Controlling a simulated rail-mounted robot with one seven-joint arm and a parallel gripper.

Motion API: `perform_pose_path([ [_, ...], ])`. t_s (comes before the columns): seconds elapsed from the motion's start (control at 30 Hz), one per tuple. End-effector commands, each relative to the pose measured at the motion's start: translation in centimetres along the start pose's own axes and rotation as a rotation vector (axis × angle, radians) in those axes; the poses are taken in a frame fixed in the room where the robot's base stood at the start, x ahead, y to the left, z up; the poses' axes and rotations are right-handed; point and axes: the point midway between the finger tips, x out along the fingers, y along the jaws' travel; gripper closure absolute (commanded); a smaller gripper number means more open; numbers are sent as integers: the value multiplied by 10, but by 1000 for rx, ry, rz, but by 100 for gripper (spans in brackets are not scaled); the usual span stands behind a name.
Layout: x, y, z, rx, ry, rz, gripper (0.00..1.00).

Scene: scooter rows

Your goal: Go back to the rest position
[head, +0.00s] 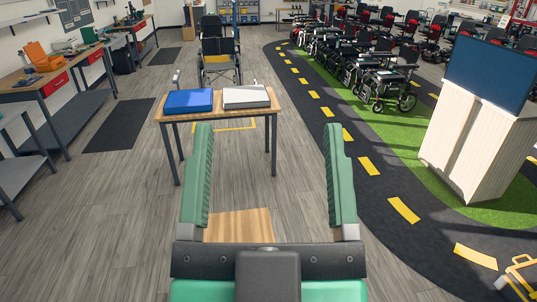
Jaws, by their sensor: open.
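My gripper (269,130) reaches forward from the bottom middle of the head view. Its two long green fingers stand wide apart, with nothing held between them. Its dark crossbar lies at the bottom of the picture. Beyond the fingertips stands a small wooden table with dark legs (199,116). A blue flat case (188,101) and a white-grey flat case (246,97) lie side by side on it.
A wooden surface (240,225) shows below, partly hidden by my gripper. Workbenches (32,84) line the left. A wheelchair (220,60) stands behind the table. At right are a pale cabinet with a blue panel (470,150) and rows of scooters and wheelchairs (385,82). Grey floor is open at left.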

Motion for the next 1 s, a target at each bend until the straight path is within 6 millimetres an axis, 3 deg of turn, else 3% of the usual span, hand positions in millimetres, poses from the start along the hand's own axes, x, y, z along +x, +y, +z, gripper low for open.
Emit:
perform_pose_path([
  [0.07,0,0,0,0,-2,0,24],
  [0.23,27,0,-38,3,-3,-1,24],
  [0.5,105,-1,-149,15,-6,-5,24],
  [0.63,134,-2,-191,20,-6,-6,24],
  [0.73,140,-2,-198,23,-7,-7,24],
  [1.0,135,-2,-191,23,-9,-7,24],
])
